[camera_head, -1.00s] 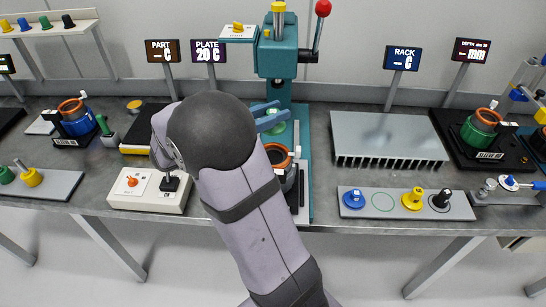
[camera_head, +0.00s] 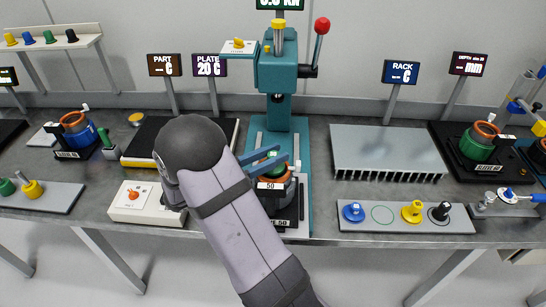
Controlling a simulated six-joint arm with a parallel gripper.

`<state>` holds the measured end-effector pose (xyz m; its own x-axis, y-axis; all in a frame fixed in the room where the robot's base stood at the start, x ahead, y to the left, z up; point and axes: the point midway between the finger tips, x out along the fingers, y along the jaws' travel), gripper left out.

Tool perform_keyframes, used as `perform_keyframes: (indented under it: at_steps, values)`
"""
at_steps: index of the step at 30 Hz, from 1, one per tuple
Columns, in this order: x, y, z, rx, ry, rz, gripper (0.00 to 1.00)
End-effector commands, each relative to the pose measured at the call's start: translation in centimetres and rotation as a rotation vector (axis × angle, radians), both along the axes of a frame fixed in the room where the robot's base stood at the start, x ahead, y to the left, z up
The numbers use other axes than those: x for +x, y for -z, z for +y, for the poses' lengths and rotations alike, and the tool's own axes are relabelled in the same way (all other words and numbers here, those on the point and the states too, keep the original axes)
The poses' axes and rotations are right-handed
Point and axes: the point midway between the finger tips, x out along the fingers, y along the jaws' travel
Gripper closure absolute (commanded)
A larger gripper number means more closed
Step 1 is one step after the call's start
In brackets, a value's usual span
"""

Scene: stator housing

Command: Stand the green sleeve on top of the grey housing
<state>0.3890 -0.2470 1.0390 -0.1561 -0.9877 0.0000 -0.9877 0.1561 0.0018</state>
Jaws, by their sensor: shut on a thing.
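My gripper (camera_head: 266,162), with blue fingers, is low under the teal press (camera_head: 278,75), at the orange-topped assembly on the press base. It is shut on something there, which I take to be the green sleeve. My arm and fingers hide much of this assembly. I cannot make out the grey housing clearly or tell whether the sleeve touches it. A small plate marked 50 (camera_head: 271,186) shows in front.
A finned metal rack (camera_head: 388,150) stands right of the press. A black-based stand (camera_head: 485,165) at the far right holds another green part with an orange top. A tray of knobs (camera_head: 405,224) lies at front right. A control box (camera_head: 145,203) stands left of my arm.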

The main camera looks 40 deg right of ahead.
Motion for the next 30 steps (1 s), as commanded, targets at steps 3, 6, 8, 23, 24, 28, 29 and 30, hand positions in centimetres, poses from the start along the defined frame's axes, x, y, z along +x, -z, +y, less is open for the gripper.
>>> perform_keyframes:
  at_steps: [3, 6, 8, 23, 24, 28, 29, 30]
  values:
    - [0.0, 0.8, 0.0, -0.001, 0.0, 0.0, 1.0]
    - [0.0, 1.0, 0.0, -0.001, 0.0, -0.003, 1.0]
    - [0.0, 1.0, 0.0, -0.001, 0.0, -0.003, 1.0]
    - [0.0, 1.4, 0.0, 0.001, 0.0, -0.002, 0.58]
    - [0.0, 1.4, 0.0, 0.001, 0.0, -0.002, 0.58]
    - [0.0, 1.4, 0.0, 0.001, 0.0, -0.002, 0.58]
    - [0.0, 1.3, 0.0, 0.0, 0.0, -0.002, 0.58]
    - [0.0, 1.2, 0.0, 0.0, 0.0, -0.002, 0.58]
